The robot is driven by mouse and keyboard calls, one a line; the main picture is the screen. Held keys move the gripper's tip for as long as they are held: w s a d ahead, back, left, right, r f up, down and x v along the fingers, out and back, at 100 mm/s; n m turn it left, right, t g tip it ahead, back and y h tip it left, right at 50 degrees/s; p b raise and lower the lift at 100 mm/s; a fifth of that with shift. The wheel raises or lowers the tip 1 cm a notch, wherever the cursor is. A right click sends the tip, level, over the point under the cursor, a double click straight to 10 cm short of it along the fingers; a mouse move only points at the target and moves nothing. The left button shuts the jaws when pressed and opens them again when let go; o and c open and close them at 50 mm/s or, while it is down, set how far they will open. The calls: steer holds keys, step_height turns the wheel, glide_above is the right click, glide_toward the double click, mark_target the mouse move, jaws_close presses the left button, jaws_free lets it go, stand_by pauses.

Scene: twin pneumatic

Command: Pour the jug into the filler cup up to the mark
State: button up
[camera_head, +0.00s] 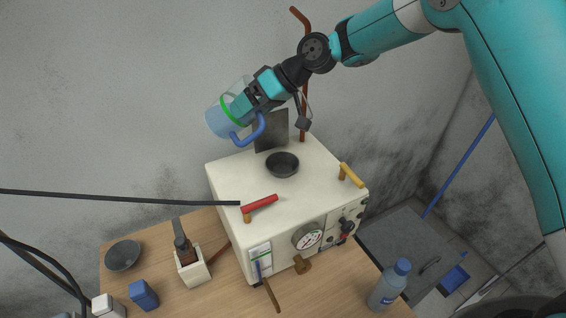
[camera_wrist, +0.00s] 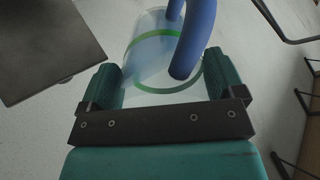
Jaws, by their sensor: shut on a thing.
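The jug (camera_head: 215,119) is clear, with a green band, a blue handle (camera_head: 250,133) and blue liquid inside. It hangs tilted in the air, above and left of the white machine, and no stream shows. My gripper (camera_head: 240,102) is shut on the jug. In the wrist view the jug (camera_wrist: 150,60) sits between the two fingers of my gripper (camera_wrist: 163,68), with its handle towards the camera. The dark round cup (camera_head: 282,163) on top of the machine looks like the filler cup. It is below and right of the jug; its inside level and mark cannot be made out.
The white machine (camera_head: 228,178) carries a dark upright plate (camera_head: 270,131), a red lever (camera_head: 260,204), a yellow lever (camera_head: 351,175) and a gauge (camera_head: 308,238). A dark bowl (camera_head: 123,255), a brush holder (camera_head: 194,272) and a blue bottle (camera_head: 390,285) stand on the table.

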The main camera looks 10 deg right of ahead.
steer(key=shift+f+y+b, duration=0.2)
steer(key=shift+y+b, duration=0.3)
steer(key=shift+b, duration=0.05)
stand_by(0.9)
steer(key=shift+d+r+y, duration=0.1)
steer(key=shift+r+y, duration=0.5)
steer(key=shift+y, duration=0.1)
stand_by(1.9)
